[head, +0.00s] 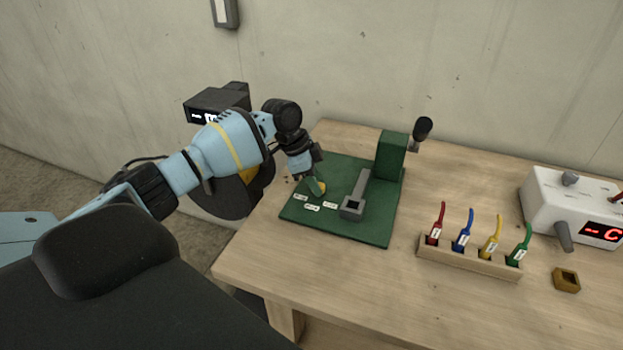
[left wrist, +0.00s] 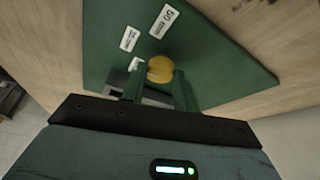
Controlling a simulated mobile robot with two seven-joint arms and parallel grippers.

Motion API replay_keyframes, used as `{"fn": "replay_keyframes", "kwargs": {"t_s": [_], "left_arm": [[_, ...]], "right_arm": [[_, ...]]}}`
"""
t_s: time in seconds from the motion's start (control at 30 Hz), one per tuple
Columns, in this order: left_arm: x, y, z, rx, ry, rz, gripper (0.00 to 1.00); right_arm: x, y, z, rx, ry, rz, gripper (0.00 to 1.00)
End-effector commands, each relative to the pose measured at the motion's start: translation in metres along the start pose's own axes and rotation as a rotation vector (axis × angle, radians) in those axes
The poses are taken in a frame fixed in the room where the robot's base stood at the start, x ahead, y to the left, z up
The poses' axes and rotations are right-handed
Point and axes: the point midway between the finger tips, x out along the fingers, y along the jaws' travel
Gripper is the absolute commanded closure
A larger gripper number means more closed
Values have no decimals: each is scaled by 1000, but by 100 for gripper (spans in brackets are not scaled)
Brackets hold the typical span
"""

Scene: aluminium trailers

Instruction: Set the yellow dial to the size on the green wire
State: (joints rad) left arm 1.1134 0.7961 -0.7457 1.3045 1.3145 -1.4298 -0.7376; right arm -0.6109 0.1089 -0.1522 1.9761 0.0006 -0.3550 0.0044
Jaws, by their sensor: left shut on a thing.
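The yellow dial (head: 322,187) sits on the green base plate (head: 350,228) of a hand press, mostly hidden by my gripper in the head view. In the left wrist view the round yellow dial (left wrist: 160,67) lies between my fingertips. My left gripper (head: 317,185) is shut on it from above; its fingers also show in the left wrist view (left wrist: 158,84). White size labels (head: 312,207) lie around the dial; one in the left wrist view (left wrist: 164,20) seems to read 50. The green wire (head: 522,240) stands in the rack; its white tag is too small to read. My right gripper is out of view.
The wooden rack (head: 466,264) also holds red, blue and yellow wires. The press has a green post (head: 391,155) and a black-knobbed lever (head: 422,129). A white box with a red display (head: 560,206) and a small brown block (head: 566,280) are at right.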

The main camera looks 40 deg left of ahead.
Motion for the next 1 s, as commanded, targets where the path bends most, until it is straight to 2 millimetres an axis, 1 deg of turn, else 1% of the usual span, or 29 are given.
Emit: {"fn": "replay_keyframes", "kwargs": {"t_s": [0.03, 0.2, 0.4, 0.7, 1.0], "left_arm": [[-6, 2, -3, -32, 3, -18, 93], [-5, 3, -3, -178, 4, -78, 93], [-1, 4, -2, -353, 1, -148, 93], [1, 6, -2, -590, -1, -244, 93], [2, 7, -2, -746, -2, -308, 93]], "right_arm": [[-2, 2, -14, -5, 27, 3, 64], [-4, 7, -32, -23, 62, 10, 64], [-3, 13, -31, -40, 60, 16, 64], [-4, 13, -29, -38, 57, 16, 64], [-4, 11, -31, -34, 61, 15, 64]]}}
